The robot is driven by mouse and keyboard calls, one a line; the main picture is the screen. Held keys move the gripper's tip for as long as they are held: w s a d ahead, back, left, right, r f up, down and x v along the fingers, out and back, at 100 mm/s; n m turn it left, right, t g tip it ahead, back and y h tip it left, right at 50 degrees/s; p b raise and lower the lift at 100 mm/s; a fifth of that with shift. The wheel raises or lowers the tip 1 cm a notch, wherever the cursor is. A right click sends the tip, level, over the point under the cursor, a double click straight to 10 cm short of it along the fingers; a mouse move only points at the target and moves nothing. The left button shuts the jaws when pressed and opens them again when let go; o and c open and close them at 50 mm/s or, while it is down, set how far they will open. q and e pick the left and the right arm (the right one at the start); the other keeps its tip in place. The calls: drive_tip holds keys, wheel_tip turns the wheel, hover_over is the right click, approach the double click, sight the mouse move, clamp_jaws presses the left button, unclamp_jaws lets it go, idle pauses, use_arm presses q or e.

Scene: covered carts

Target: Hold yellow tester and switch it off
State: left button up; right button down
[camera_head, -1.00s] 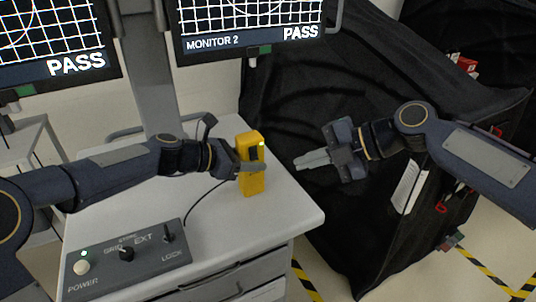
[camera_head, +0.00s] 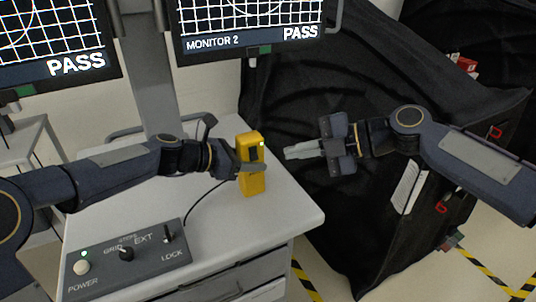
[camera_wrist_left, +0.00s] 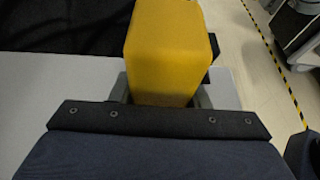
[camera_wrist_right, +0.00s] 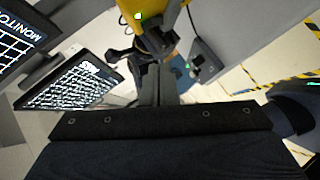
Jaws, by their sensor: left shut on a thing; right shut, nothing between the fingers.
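The yellow tester (camera_head: 253,183) stands upright at the right part of the white cart top, with a dark panel on its upper face. My left gripper (camera_head: 250,167) is shut on the tester from the left; the tester fills the space between its fingers in the left wrist view (camera_wrist_left: 165,50). My right gripper (camera_head: 288,153) is shut and empty, a short gap to the right of the tester, fingertips pointing at it. In the right wrist view the tester (camera_wrist_right: 155,10) shows a lit green light at the top, beyond the shut fingers (camera_wrist_right: 155,75).
A grey control box (camera_head: 125,258) with knobs and a cable stands at the cart's front left. Two monitors reading PASS (camera_head: 250,27) hang behind. A black-covered cart (camera_head: 350,225) stands at the right. The white cart top (camera_head: 215,225) is clear in front of the tester.

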sight(255, 157)
drive_tip(key=shift+w+a+f, duration=0.65)
drive_tip(key=shift+w+a, duration=0.1)
drive_tip(key=shift+a, duration=0.2)
drive_tip(key=shift+w+a+f, duration=0.7)
drive_tip(key=shift+w+a, duration=0.1)
drive_tip(key=shift+a, duration=0.2)
drive_tip(key=shift+w+a+f, duration=0.65)
drive_tip(key=shift+w+a, duration=0.1)
drive_tip(key=shift+a, duration=0.2)
drive_tip(key=shift+w+f, duration=0.25)
drive_tip(key=shift+f, duration=0.1)
drive_tip(key=shift+r, duration=0.1)
